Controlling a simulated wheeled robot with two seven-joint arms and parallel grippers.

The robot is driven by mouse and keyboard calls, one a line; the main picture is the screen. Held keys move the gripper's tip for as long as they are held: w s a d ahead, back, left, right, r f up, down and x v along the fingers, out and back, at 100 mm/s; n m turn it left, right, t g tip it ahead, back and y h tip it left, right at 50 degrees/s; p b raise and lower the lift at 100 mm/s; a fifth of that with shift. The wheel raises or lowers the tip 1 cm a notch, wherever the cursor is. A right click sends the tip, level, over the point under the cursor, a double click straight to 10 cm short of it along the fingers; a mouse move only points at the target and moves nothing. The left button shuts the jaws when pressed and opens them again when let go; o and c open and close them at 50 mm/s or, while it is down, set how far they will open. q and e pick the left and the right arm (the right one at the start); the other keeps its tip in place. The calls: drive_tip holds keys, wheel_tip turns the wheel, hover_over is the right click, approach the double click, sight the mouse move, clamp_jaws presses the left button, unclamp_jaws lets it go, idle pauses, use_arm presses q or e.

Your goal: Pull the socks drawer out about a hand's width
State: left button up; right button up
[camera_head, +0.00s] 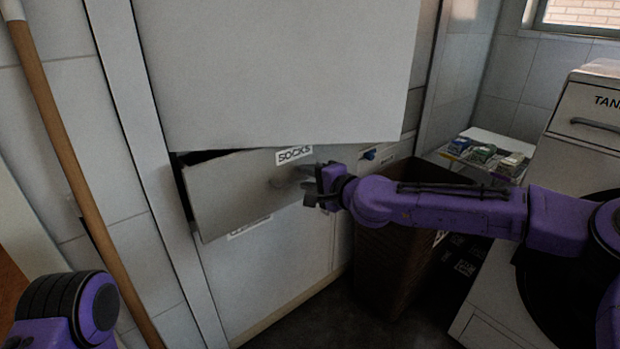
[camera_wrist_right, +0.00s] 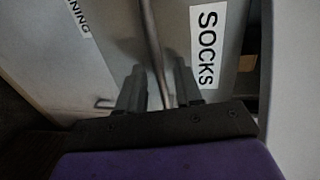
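The socks drawer (camera_head: 235,190) has a pale front with a SOCKS label (camera_head: 294,154) near its top edge. It stands partly out of the cabinet, with a dark gap above its left end. The label also shows in the right wrist view (camera_wrist_right: 208,45). My right gripper (camera_head: 318,186) is at the drawer front, below the label. In the right wrist view its two fingers (camera_wrist_right: 158,75) stand apart on either side of the bar handle (camera_wrist_right: 153,35), with room visible beside the bar. My left arm shows at the lower left; its gripper is out of view.
A large white panel (camera_head: 280,70) overhangs the drawer. Another labelled drawer (camera_head: 265,270) lies below. A brown bin (camera_head: 388,270) stands right of the cabinet under my right arm. A wooden pole (camera_head: 75,170) leans at the left. A white appliance (camera_head: 580,130) is at the right.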

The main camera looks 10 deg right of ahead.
drive_tip(key=p+v, duration=0.2)
drive_tip(key=v, duration=0.8)
drive_tip(key=shift+s+d, duration=0.2)
drive_tip(key=shift+s, duration=0.05)
